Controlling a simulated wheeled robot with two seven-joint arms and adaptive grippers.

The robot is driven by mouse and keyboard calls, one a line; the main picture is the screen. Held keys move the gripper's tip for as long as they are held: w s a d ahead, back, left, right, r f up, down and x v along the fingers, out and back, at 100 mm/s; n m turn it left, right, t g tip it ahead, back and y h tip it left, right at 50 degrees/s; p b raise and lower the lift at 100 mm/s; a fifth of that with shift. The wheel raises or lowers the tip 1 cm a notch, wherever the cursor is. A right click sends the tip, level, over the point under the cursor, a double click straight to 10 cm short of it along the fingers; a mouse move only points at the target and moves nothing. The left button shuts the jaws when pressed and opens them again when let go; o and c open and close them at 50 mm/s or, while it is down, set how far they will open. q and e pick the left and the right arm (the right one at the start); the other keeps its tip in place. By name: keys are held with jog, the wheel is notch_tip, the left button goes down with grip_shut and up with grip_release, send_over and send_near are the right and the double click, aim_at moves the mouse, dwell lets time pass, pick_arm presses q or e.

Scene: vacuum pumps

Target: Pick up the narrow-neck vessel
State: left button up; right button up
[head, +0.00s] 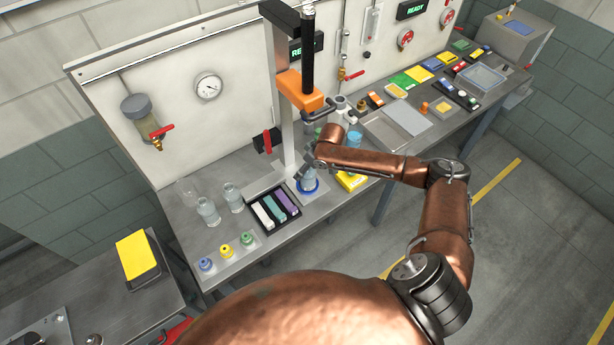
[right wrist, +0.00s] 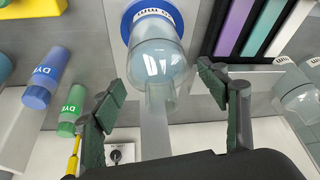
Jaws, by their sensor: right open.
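The narrow-neck vessel (right wrist: 154,55) is clear glass or plastic with a rounded body and a thin neck. It stands on a blue, labelled ring (right wrist: 150,14) in the right wrist view. In the head view the vessel (head: 308,178) is on the blue ring (head: 303,188), partly hidden by my gripper. My right gripper (right wrist: 162,85) is open, with one green-padded finger on each side of the neck. I see gaps on both sides and no clear contact. In the head view my right gripper (head: 312,163) is small at the vessel. My left gripper is not in view.
A black tray (head: 257,222) with coloured strips lies left of the vessel. Clear bottles (head: 208,211) and small capped bottles (head: 226,252) stand further left. An orange clamp head (head: 299,91) on a metal column (head: 285,140) rises behind. A yellow item (head: 351,182) lies to the right.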

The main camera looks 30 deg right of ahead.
jog(key=shift+w+a+f, duration=0.1)
jog(key=shift+w+f, duration=0.25)
jog(key=shift+f, duration=0.3)
jog(key=shift+w+f, duration=0.1)
jog(key=shift+f, duration=0.25)
jog(key=shift+a+f, duration=0.1)
jog(key=shift+f, duration=0.15)
jog(key=shift+c, duration=0.4)
jog(key=c, duration=1.7)
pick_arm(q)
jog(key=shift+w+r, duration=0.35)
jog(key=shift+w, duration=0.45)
pick_arm(e)
jog(key=shift+w, duration=0.1)
jog(key=shift+c, duration=0.2)
